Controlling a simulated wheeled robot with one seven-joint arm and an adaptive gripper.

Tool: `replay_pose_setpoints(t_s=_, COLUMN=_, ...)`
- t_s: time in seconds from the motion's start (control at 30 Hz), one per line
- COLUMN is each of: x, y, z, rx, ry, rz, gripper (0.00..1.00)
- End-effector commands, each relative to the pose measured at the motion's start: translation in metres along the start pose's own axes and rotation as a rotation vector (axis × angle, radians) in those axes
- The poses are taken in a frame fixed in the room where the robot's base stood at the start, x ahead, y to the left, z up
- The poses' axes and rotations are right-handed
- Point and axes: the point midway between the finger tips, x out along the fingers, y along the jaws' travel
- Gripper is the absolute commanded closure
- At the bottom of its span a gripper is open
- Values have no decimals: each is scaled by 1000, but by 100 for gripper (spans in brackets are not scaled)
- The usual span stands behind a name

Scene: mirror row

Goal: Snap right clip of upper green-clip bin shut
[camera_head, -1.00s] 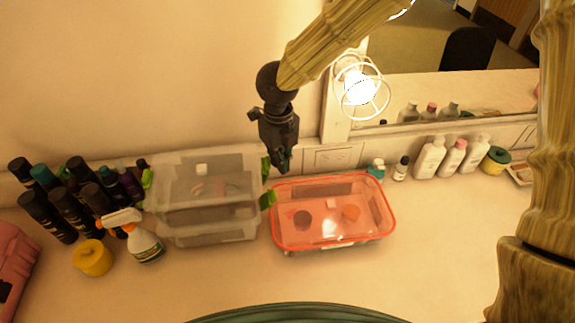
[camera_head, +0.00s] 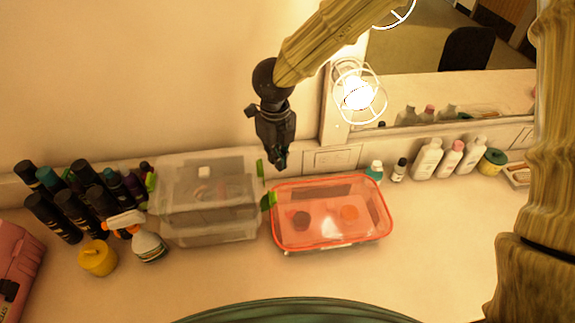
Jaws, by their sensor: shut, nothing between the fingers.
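Two clear bins with green clips are stacked left of centre, the upper bin (camera_head: 222,172) on the lower bin (camera_head: 212,232). The upper bin's right clip (camera_head: 260,170) is a green tab at its right side. A second green clip (camera_head: 269,201) sits lower on the right, and another green clip (camera_head: 151,181) is on the left. My gripper (camera_head: 281,165) is shut and empty. In the picture it is just right of the upper right clip, with a small gap between them. Whether that clip is fully closed is too small to tell.
A clear box with a red-orange rim (camera_head: 332,250) stands right of the bins. White bottles (camera_head: 427,158) line the wall at right. The front counter is clear.

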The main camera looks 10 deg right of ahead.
Motion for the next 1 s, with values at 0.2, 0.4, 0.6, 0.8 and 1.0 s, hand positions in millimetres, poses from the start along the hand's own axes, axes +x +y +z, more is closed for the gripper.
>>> replay_pose_setpoints(t_s=0.2, x=-16, y=-2, z=-1, rx=0, ry=1, rz=0, gripper=100)
replay_pose_setpoints(t_s=0.4, x=-28, y=-4, z=-2, rx=0, ry=0, rz=1, gripper=100)
replay_pose_setpoints(t_s=0.6, x=-36, y=-5, z=-3, rx=0, ry=0, rz=1, gripper=100)
replay_pose_setpoints(t_s=0.8, x=-35, y=-6, z=-3, rx=0, ry=0, rz=0, gripper=100)
replay_pose_setpoints(t_s=1.0, x=-35, y=-6, z=-3, rx=0, ry=0, rz=0, gripper=100)
